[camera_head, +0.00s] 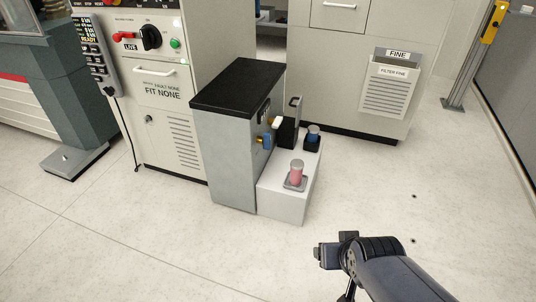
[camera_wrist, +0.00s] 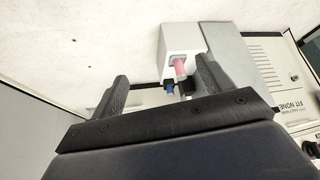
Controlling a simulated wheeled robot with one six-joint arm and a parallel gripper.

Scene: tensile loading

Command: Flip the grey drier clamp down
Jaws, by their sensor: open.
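A light grey unit (camera_head: 228,150) with a black top stands in the middle of the head view. A dark grey upright part with a small handle (camera_head: 290,125) stands on its right side and may be the drier clamp; I cannot be sure. A pink cylinder (camera_head: 297,172) and a blue cylinder (camera_head: 313,133) in a dark base stand on the unit's low white step (camera_head: 284,205). The wrist view shows the pink cylinder (camera_wrist: 180,67) and blue one (camera_wrist: 168,87) beyond my fingers. My gripper (camera_wrist: 162,68) is open and empty, well apart from the unit.
A white-tipped lever (camera_head: 276,122) and a blue valve (camera_head: 266,141) sit on the unit's right face. A control cabinet (camera_head: 165,105) stands at left, and a cabinet marked FINE (camera_head: 340,75) behind. A yellow-topped post (camera_head: 473,55) is at right. The floor (camera_head: 400,180) between is clear.

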